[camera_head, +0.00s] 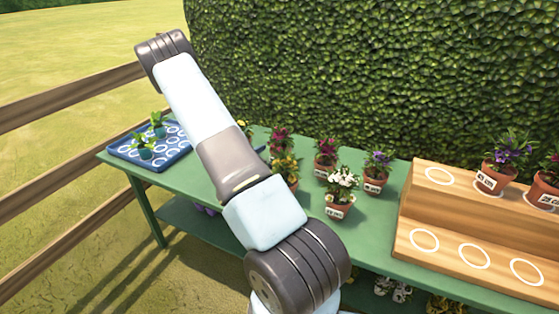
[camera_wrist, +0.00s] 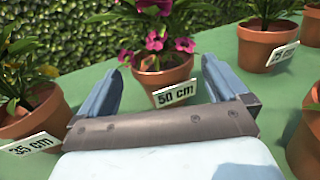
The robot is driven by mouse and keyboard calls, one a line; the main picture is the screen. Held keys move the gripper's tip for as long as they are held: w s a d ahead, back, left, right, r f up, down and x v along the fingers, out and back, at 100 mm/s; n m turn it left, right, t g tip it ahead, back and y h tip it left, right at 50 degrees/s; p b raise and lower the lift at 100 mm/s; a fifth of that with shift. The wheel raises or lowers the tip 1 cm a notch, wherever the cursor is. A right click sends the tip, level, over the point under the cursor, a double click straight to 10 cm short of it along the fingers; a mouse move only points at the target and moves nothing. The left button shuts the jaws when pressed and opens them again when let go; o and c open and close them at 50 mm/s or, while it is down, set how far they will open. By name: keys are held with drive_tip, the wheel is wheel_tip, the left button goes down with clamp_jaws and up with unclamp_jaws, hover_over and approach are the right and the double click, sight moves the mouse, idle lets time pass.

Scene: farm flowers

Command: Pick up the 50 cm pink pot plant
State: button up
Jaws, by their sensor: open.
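The pink pot plant (camera_wrist: 163,77) stands on the table in the wrist view, upright in a terracotta pot with magenta flowers and a white label (camera_wrist: 174,94) reading 50 cm. My gripper (camera_wrist: 162,70) is open and empty, one finger to either side of this pot, with the label facing it. Contact between fingers and pot cannot be made out. In the head view, two plants with pink flowers (camera_head: 326,152) and (camera_head: 281,138) stand behind my arm on the table; their labels are too small to read. My gripper is hidden there.
A yellow-flowered pot labelled 35 cm (camera_wrist: 30,115) stands close left of my gripper; another pot (camera_wrist: 305,138) is close right. White (camera_head: 341,190) and purple (camera_head: 376,168) plants share the green table (camera_head: 375,235). A wooden stepped stand (camera_head: 470,215) is right, a blue tray (camera_head: 170,158) left.

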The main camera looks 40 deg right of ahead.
drive_tip(key=shift+w+d+f, duration=0.1)
drive_tip(key=shift+d, duration=2.8)
drive_tip(key=shift+c, duration=0.4)
drive_tip(key=c, duration=0.9)
